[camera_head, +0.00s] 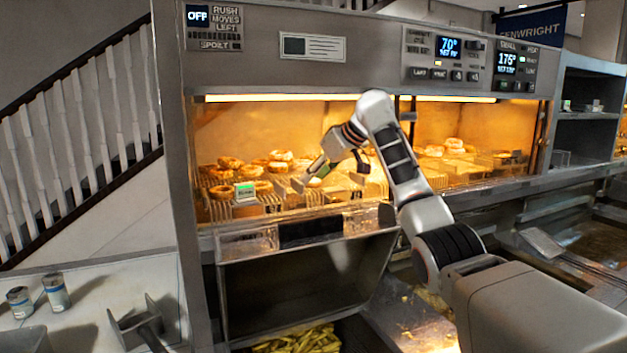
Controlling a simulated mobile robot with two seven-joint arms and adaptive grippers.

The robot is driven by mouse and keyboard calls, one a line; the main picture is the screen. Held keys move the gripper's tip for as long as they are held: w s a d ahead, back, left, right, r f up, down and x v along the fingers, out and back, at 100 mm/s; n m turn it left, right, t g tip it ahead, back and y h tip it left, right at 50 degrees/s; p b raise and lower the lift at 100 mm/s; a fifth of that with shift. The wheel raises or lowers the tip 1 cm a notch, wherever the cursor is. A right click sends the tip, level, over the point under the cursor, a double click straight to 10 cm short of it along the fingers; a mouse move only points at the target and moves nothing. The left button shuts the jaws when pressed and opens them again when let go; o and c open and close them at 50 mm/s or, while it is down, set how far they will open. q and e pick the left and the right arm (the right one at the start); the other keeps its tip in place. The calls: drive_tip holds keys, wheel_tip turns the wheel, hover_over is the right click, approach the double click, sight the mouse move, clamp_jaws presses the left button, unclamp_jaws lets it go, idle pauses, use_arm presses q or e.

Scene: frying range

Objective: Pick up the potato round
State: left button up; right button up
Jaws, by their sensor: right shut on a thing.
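My right gripper (318,172) reaches into the lit warming cabinet, with its fingers pointing down and left among the wire dividers. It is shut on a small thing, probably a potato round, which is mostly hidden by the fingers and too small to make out. Golden-brown round pieces (230,162) lie in the racks to the left of the gripper. Paler rounds (453,144) lie in the right half of the cabinet. I cannot tell which kind each round is. My left gripper is not in view.
Metal dividers and a small green-lit tag (245,191) stand along the cabinet's front. The control panel (350,50) overhangs the opening. Fries (300,341) lie in a bin below. Two cans (56,291) and a metal scoop-like tool (137,325) sit on the left counter.

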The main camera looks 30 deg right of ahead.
sight(317, 181)
drive_tip(key=shift+r, duration=1.65)
drive_tip(key=shift+s+d+b, duration=0.1)
drive_tip(key=shift+s+b, duration=0.25)
drive_tip(key=shift+b, duration=0.05)
use_arm(q)
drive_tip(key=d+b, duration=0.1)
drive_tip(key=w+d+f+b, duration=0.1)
drive_tip(key=b, duration=0.1)
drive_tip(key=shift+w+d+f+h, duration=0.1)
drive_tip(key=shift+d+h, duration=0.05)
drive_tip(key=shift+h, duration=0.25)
use_arm(e)
drive_tip(key=s+d, duration=0.3)
drive_tip(key=s, duration=0.5)
drive_tip(key=s+d, duration=0.2)
drive_tip(key=s, duration=0.6)
drive_tip(key=shift+s+d, duration=0.2)
drive_tip(key=shift+d, duration=0.2)
